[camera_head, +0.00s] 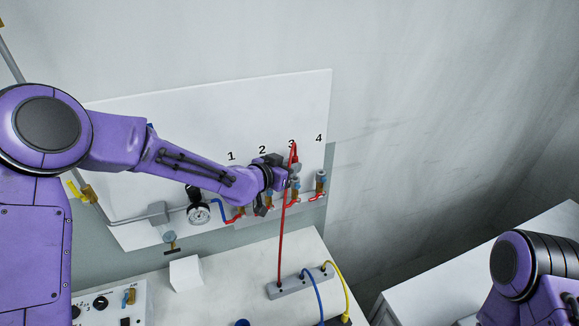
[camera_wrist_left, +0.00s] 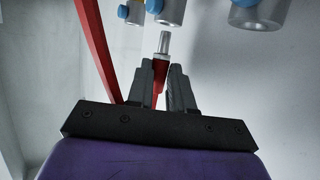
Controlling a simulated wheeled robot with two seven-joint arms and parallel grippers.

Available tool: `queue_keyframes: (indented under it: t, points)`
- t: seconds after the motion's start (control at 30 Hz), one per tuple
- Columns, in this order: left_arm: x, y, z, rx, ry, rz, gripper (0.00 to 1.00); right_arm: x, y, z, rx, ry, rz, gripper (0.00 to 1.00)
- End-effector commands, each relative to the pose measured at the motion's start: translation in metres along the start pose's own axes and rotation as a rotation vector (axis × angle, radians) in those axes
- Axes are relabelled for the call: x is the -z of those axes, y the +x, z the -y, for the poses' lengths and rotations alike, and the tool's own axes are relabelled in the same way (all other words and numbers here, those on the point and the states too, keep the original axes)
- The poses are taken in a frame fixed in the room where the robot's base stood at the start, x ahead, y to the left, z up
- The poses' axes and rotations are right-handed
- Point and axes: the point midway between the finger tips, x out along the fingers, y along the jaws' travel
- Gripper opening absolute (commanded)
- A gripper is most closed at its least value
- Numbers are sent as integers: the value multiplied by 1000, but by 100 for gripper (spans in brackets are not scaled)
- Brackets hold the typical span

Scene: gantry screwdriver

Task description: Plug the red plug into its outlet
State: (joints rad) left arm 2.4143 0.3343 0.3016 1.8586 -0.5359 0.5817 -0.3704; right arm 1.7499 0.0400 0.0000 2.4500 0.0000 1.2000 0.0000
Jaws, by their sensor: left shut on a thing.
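My left gripper (camera_head: 287,178) reaches the wall panel near number 3. It is shut on the red plug (camera_wrist_left: 160,73), whose bare metal tip (camera_wrist_left: 164,43) sticks out beyond the fingers (camera_wrist_left: 165,88) in the wrist view. The tip points at a grey metal outlet with a blue ring (camera_wrist_left: 171,12); a small gap seems to show between them, and depth is hard to judge. Similar outlets stand to the left (camera_wrist_left: 131,13) and right (camera_wrist_left: 258,14). The red cable (camera_head: 282,240) hangs from the gripper down to the table. My right gripper is out of view.
The white panel (camera_head: 130,120) carries numbers 1 to 4, a gauge (camera_head: 198,214) and a fitting under number 4 (camera_head: 320,184). Below, a grey block (camera_head: 300,283) has red, blue and yellow cables. A white box (camera_head: 186,273) stands on the table.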

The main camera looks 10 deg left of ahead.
Motion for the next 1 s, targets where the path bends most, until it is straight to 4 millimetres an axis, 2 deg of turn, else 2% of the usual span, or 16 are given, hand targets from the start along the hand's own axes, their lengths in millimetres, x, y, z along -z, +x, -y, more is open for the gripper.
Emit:
queue_keyframes:
  t: [0.93,0.97,1.0]
  points:
    - [-28,10,0,0,0,0,0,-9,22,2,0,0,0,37]
    - [-27,10,0,0,0,-1,27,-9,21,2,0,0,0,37]
    - [-27,10,0,0,0,0,40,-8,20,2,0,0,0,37]
